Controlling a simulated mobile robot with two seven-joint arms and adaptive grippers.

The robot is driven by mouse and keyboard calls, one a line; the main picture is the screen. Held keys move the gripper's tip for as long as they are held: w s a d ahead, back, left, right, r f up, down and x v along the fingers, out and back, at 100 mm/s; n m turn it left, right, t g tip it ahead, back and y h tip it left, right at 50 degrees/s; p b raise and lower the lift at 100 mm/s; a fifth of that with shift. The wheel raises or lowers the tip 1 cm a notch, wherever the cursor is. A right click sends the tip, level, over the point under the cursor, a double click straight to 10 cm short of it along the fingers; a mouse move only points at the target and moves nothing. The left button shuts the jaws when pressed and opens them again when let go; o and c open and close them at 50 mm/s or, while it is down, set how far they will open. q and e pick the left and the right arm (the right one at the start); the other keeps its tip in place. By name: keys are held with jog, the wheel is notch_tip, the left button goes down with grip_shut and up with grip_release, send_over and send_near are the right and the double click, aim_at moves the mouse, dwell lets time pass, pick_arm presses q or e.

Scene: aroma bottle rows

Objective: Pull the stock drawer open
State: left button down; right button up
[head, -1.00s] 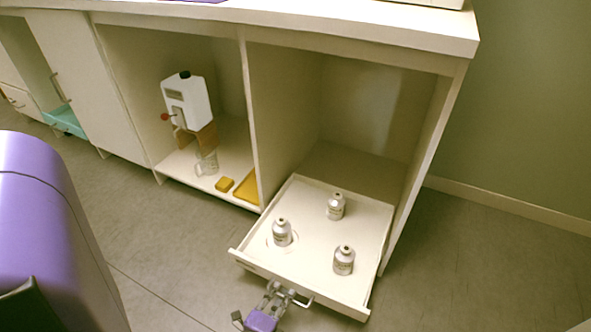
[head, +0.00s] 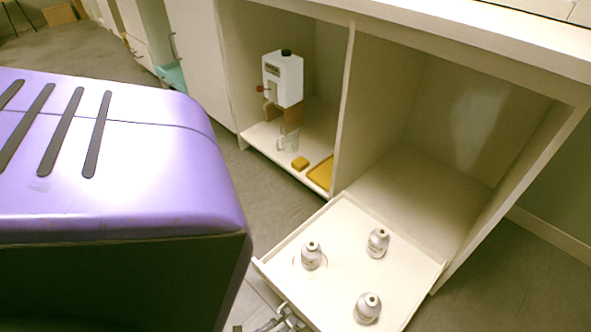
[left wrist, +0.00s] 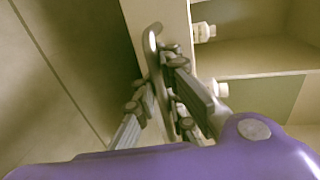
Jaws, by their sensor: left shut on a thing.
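My left gripper (head: 287,318) is at the drawer front, at the bottom edge of the head view, mostly cut off. In the left wrist view the left gripper (left wrist: 166,98) is shut on the drawer handle (left wrist: 153,45), a curved metal bar. The right gripper is not in view.
The bay to the left holds a white dispenser (head: 283,78), a glass mug (head: 289,139), a yellow sponge (head: 300,164) and a yellow tray (head: 321,173). Grey floor (head: 190,165) lies in front of the cabinets.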

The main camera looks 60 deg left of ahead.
pick_arm(q)
jog(key=c, duration=2.4)
grip_release()
jog(key=shift+r, duration=0.1)
jog(key=shift+c, duration=0.2)
jog(key=o, duration=0.6)
jog(key=v, duration=0.7)
jog(key=shift+s, duration=0.25)
jog(key=shift+d, duration=0.1)
